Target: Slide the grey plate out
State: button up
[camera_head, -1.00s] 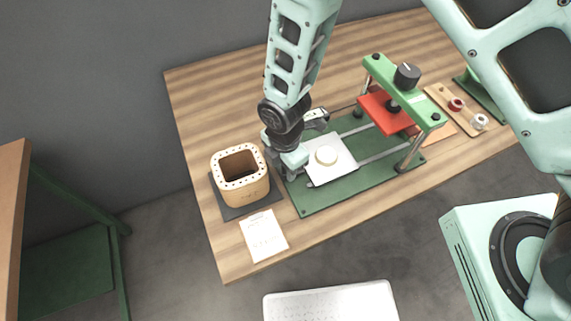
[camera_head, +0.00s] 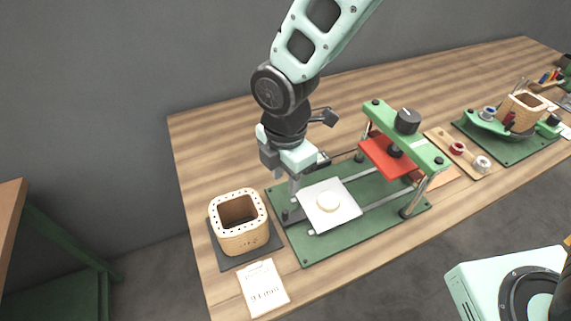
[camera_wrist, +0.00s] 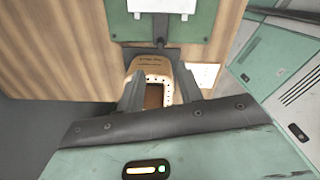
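The grey plate (camera_head: 345,214), which looks pale grey to white, lies on two rails over a green base (camera_head: 316,251), left of the red block. In the wrist view the plate's edge shows at the top (camera_wrist: 160,6). My gripper (camera_head: 293,194) points down by the plate's left edge, above the left end of the base. In the wrist view its two fingers (camera_wrist: 159,85) stand apart with nothing held between them. The head view does not show clearly whether a finger touches the plate.
A perforated wooden box (camera_head: 240,236) stands close left of the base on a dark mat. A paper card (camera_head: 263,288) lies in front of it. A green clamp frame with a red block (camera_head: 385,158) and black knob (camera_head: 407,121) stands over the rails. Spools (camera_head: 482,164) lie right.

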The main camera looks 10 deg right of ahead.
jog(key=shift+r, duration=1.85)
jog(key=s+d+r+m, duration=0.3)
jog(key=s+d+m, duration=0.2)
jog(key=s+m, duration=0.2)
jog(key=s+d+r+m, duration=0.4)
jog(key=s+m, duration=0.3)
jog(key=m, duration=0.3)
jog(key=shift+s+d+r+y, duration=0.25)
jog(key=shift+s+d+y, duration=0.05)
jog(key=shift+d, duration=0.3)
